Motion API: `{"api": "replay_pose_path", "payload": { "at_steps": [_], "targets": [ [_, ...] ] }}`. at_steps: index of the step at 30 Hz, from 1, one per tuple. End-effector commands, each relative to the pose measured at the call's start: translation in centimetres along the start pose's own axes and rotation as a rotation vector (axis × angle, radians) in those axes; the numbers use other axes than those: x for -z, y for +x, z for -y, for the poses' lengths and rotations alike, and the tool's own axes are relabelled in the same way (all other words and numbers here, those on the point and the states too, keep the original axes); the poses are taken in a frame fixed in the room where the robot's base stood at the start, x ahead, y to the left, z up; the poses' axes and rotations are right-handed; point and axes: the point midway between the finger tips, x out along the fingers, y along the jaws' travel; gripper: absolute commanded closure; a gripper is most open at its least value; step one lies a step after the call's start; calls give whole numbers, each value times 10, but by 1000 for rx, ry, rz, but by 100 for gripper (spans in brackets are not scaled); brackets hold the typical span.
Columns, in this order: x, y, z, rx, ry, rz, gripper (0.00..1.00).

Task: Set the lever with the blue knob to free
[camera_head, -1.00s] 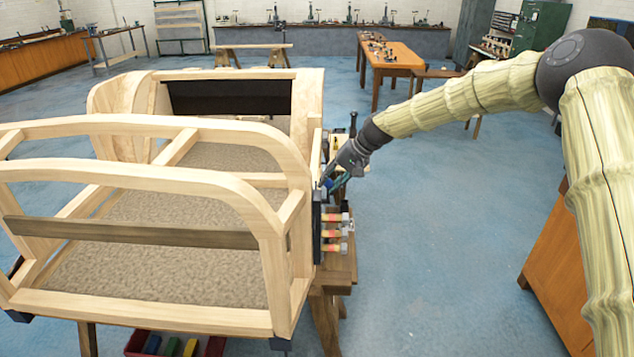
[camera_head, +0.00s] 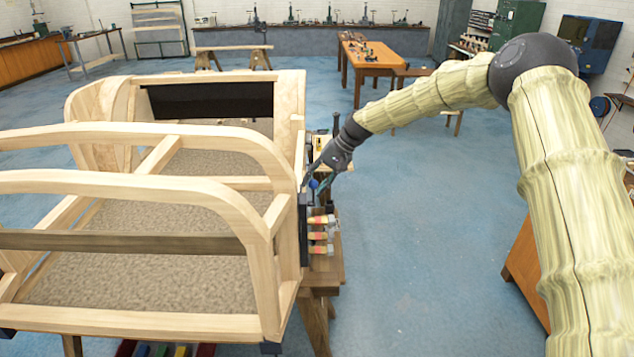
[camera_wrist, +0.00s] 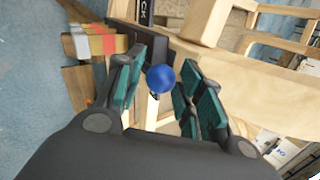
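The blue knob (camera_wrist: 160,79) sits between the two fingers of my gripper (camera_wrist: 160,90) in the wrist view. The fingers, with teal pads, stand apart on either side of it, with a visible gap at least on the right. In the head view the blue knob (camera_head: 313,184) shows at the tip of my gripper (camera_head: 320,178), beside the dark panel (camera_head: 304,222) on the right end of the wooden frame. The lever's shaft is mostly hidden behind the knob. Dark lettering plates show on the panel in the wrist view, and their setting marks cannot be fully read.
The wooden bodyframe (camera_head: 150,225) lies left of my gripper on a trestle (camera_head: 318,310). Open blue floor (camera_head: 430,240) lies to the right.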

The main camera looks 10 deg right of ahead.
Motion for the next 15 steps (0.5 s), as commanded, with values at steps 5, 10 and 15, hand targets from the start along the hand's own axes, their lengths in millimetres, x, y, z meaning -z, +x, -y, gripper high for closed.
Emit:
{"api": "replay_pose_path", "payload": {
  "at_steps": [5,10,15],
  "targets": [
    [0,0,0,0,-1,-1,51],
    [0,-1,0,0,-1,-1,51],
    [0,-12,0,0,-1,-2,51]
  ]
}}
